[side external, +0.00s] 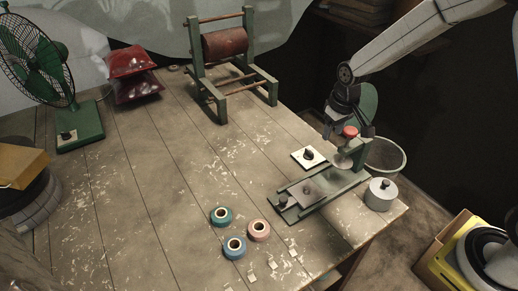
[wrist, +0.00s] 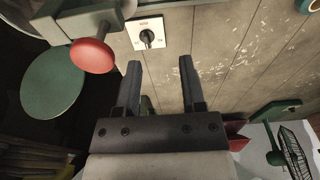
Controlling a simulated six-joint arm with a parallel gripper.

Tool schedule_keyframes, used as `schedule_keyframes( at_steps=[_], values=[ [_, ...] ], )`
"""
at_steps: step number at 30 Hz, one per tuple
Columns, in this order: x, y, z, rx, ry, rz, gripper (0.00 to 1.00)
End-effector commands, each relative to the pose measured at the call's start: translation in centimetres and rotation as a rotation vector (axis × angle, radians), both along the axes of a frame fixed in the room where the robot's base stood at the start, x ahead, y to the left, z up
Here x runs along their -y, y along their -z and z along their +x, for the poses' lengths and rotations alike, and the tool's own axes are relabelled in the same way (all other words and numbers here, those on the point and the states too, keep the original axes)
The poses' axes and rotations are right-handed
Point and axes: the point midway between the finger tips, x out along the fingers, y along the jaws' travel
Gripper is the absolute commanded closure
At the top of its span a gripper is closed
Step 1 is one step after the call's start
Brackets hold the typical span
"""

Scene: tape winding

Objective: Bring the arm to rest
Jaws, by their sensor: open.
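My gripper (side external: 349,122) is at the right side of the table, beside and above the winding device (side external: 318,189). In the wrist view my gripper (wrist: 160,72) has its two fingers apart, with nothing between them. The device's red knob (side external: 350,131) is close to my gripper; it also shows in the wrist view (wrist: 92,55), left of the fingers. A white plate with a black rotary switch (side external: 309,156) lies on the table near the device. In the wrist view the switch (wrist: 147,37) is beyond the fingertips.
Several tape rolls (side external: 258,230) lie on the table's front part. A lidded metal pot (side external: 381,194) stands at the right corner. A green frame with a brown drum (side external: 226,44), red bags (side external: 133,73) and a green fan (side external: 77,122) stand at the back. The table's middle is clear.

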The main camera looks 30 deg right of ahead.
Motion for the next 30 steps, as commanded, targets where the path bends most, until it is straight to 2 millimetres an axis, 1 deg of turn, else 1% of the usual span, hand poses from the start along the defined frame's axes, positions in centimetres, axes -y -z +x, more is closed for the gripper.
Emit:
schedule_keyframes(
  at_steps=[1, 3, 5, 9, 15, 18, 21, 24, 30],
  values=[
    [-0.3, -0.6, -1.2, 0.011, -0.002, 0.000, 0.49],
    [-0.6, -1.1, -2.8, 0.021, -0.002, 0.001, 0.49],
    [-0.9, -1.5, -4.2, 0.032, -0.002, 0.001, 0.49],
    [-1.5, -2.1, -7.7, 0.055, -0.002, 0.002, 0.49],
    [-2.1, -2.5, -12.3, 0.086, -0.002, 0.005, 0.49],
    [-2.3, -2.5, -13.9, 0.096, -0.001, 0.006, 0.49],
    [-2.4, -2.5, -15.0, 0.101, -0.002, 0.007, 0.49],
    [-2.4, -2.4, -15.4, 0.104, -0.001, 0.007, 0.49],
    [-2.4, -2.4, -15.5, 0.104, -0.001, 0.007, 0.49]
  ],
)
